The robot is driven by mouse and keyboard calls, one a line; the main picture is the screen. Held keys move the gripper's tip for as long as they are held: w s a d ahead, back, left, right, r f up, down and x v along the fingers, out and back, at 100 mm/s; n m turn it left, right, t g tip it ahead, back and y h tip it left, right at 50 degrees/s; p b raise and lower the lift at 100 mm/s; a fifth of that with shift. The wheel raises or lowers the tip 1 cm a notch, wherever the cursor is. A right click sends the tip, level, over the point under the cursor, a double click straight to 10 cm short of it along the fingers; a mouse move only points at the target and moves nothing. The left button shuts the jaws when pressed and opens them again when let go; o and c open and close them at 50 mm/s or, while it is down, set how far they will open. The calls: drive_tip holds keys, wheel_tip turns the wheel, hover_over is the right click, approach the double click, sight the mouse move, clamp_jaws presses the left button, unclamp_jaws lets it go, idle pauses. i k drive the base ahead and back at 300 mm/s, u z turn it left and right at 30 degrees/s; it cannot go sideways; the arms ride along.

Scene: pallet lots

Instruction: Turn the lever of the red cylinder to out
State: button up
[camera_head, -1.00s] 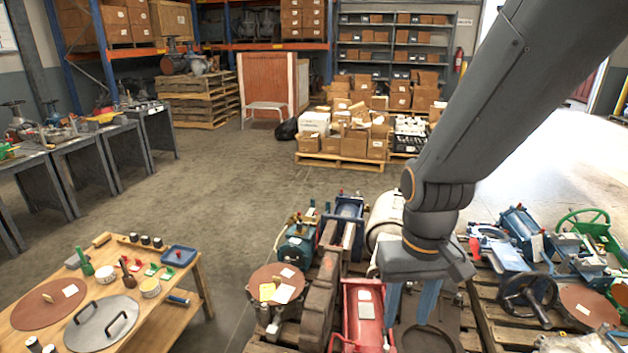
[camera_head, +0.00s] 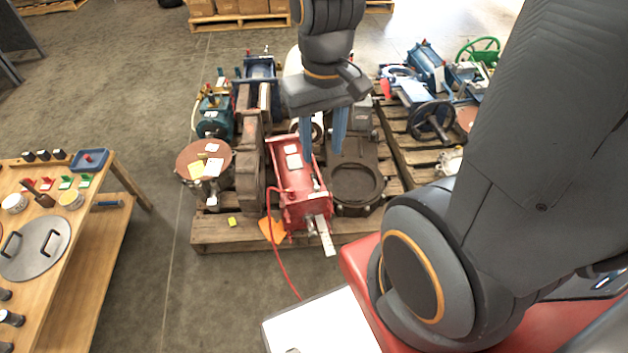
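The red cylinder (camera_head: 291,180) lies on a wooden pallet (camera_head: 220,238), with a pale label on its top. A pale metal piece (camera_head: 326,236) sticks out at its near end; I cannot tell whether this is the lever. No lever marking is readable. My gripper (camera_head: 322,158) points down over the right side of the cylinder's far half, its two blue fingers apart with nothing seen between them. The fingers hide a little of the cylinder's right side. I cannot tell whether they touch it.
A red hose (camera_head: 278,262) runs from the cylinder toward the front. A rusty flange (camera_head: 358,183) lies close on the right, a brown rusty part (camera_head: 251,165) on the left. A round brown disc (camera_head: 203,158) stands further left. A wooden table (camera_head: 97,196) is at the left; floor between is clear.

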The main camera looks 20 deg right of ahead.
sight(312, 175)
drive_tip(key=k, duration=0.5)
drive_tip(key=z, duration=0.95)
drive_tip(key=i, duration=0.7)
drive_tip(key=u, duration=0.95)
